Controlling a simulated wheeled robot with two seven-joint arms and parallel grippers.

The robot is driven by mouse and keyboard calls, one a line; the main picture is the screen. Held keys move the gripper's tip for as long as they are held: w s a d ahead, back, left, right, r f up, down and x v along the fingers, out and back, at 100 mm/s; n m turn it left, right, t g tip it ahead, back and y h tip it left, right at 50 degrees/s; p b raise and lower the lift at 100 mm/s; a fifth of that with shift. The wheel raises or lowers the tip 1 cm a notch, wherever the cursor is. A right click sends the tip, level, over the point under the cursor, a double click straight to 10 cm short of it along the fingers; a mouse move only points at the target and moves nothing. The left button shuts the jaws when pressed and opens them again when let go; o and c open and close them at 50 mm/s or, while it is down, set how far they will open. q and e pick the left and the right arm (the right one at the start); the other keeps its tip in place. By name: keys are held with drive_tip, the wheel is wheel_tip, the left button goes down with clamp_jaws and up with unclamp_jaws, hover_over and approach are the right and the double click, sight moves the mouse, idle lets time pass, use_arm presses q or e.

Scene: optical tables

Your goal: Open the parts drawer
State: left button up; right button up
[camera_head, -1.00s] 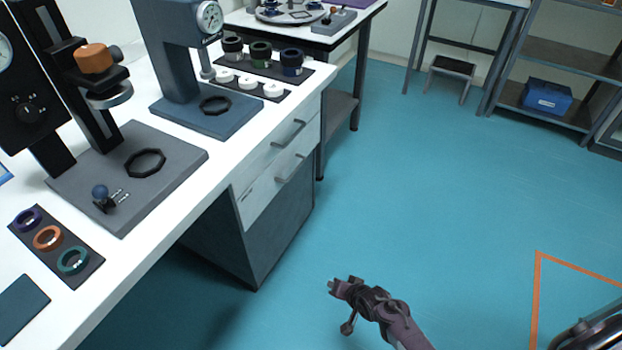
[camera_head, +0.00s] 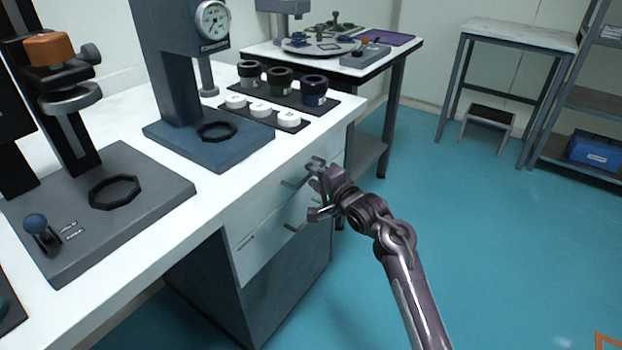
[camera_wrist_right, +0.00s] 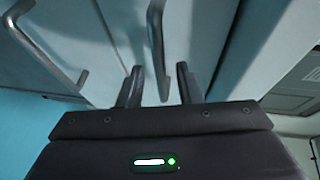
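White drawer fronts sit under the bench top, an upper drawer (camera_head: 270,206) and a lower drawer (camera_head: 268,250). Both look closed. Small lettering, too small to read, shows on the lower one. Each has a grey bar handle, the upper handle (camera_head: 296,182) and the lower handle (camera_head: 297,222). My right gripper (camera_head: 316,188) is at the drawer fronts, its fingers open. In the right wrist view, one bar handle (camera_wrist_right: 156,45) reaches between the open fingers (camera_wrist_right: 159,85), with no clear grip; another handle (camera_wrist_right: 38,55) lies to the left. My left gripper is out of view.
The bench top (camera_head: 120,128) carries a blue gauge press (camera_head: 190,90), black-lidded jars and white discs near the drawer edge. A second table (camera_head: 375,70) stands behind.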

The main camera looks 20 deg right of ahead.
drive_tip(key=shift+x, duration=1)
drive_tip(key=shift+c, duration=0.4)
clamp_jaws()
